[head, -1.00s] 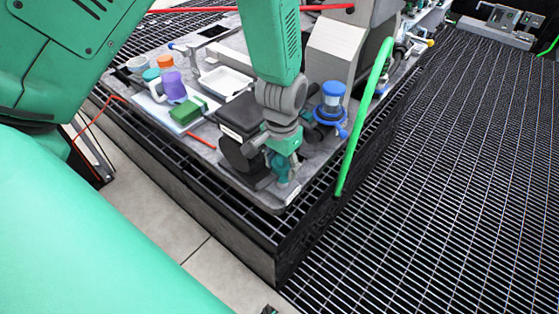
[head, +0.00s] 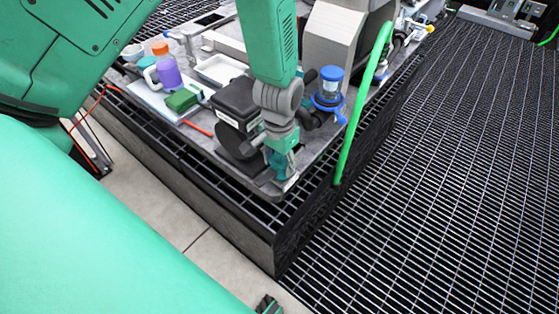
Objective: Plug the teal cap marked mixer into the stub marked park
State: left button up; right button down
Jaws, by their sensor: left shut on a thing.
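My left gripper (head: 283,158) hangs at the near corner of the bench, its arm reaching down from above. It is shut on a small teal piece (head: 282,166), which looks like the teal cap. The fingers cover part of it, and no marking can be read. A small pale label (head: 291,184) shows on the bench corner just below the gripper. I cannot make out a stub marked park, nor whether the teal piece touches anything below. A dark block with a white label (head: 236,103) stands just left of the gripper. My right gripper is not in view.
A blue-topped clear vessel (head: 330,86) stands right of my gripper. A green hose (head: 362,95) runs over the right bench edge. Black grating (head: 450,170) covers the right.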

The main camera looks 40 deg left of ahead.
pick_arm(q)
jog(key=o, duration=1.3)
jog(key=shift+a, duration=0.25)
notch_tip(320, 180, up, 12)
jog(key=shift+f, duration=0.1)
